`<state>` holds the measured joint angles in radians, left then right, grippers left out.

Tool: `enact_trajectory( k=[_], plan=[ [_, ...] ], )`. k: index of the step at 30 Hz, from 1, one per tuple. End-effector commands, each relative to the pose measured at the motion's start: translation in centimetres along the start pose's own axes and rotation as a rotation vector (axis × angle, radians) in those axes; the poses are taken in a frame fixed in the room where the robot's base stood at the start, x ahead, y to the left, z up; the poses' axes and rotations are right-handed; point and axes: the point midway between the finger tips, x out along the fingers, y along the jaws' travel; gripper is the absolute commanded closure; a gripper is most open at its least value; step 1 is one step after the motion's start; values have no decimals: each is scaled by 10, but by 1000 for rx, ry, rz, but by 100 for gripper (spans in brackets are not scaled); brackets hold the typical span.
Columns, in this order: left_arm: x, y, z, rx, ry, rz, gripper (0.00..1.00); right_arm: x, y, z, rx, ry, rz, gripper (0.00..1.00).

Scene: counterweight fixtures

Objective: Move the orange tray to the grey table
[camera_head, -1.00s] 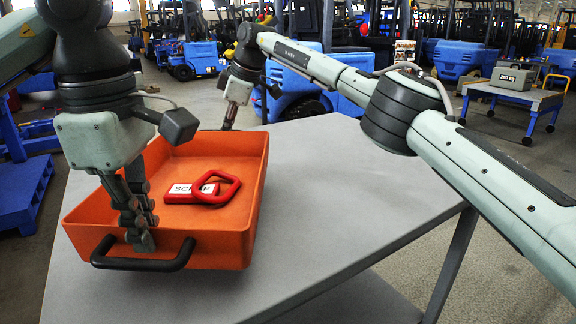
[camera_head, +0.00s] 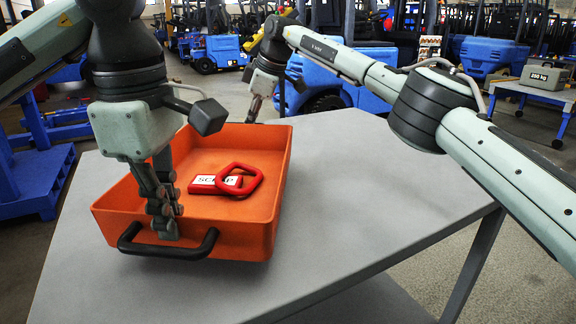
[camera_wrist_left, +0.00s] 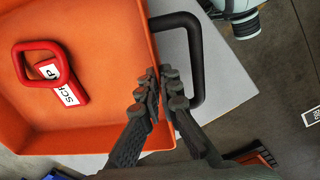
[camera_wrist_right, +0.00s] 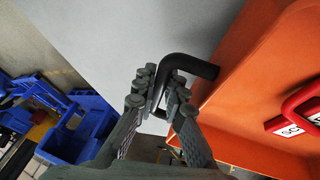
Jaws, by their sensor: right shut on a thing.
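The orange tray (camera_head: 262,240) rests on or just over the grey table (camera_head: 345,190); the gap beneath cannot be judged. It has black handles at its near and far ends. My left gripper (camera_head: 168,228) is at the near wall, its fingertips close together beside the near handle (camera_head: 165,251). In the left wrist view my left gripper (camera_wrist_left: 164,88) is at the rim beside that handle; whether it grips is unclear. My right gripper (camera_wrist_right: 164,92) is shut on the far handle (camera_wrist_right: 195,66); in the head view its fingertips (camera_head: 253,112) are at the tray's far end.
A red ring and a red block labelled SCRAP (camera_head: 205,185) lie inside the tray. Bare tabletop lies right of the tray. A blue cart (camera_head: 540,95) with a grey weight (camera_head: 545,76) stands far right. Blue forklifts (camera_head: 370,65) stand behind, and blue racks are at the left.

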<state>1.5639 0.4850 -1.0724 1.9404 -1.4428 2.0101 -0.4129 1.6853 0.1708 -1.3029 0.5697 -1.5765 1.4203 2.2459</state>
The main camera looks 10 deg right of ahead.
Motion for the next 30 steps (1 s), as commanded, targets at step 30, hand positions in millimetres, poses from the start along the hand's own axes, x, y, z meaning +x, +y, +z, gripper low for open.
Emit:
enact_trajectory(
  k=[30],
  plan=[
    [47,-2,0,-1,0,1,75,43,-10,17,-1,0,-1,69]
  ],
)
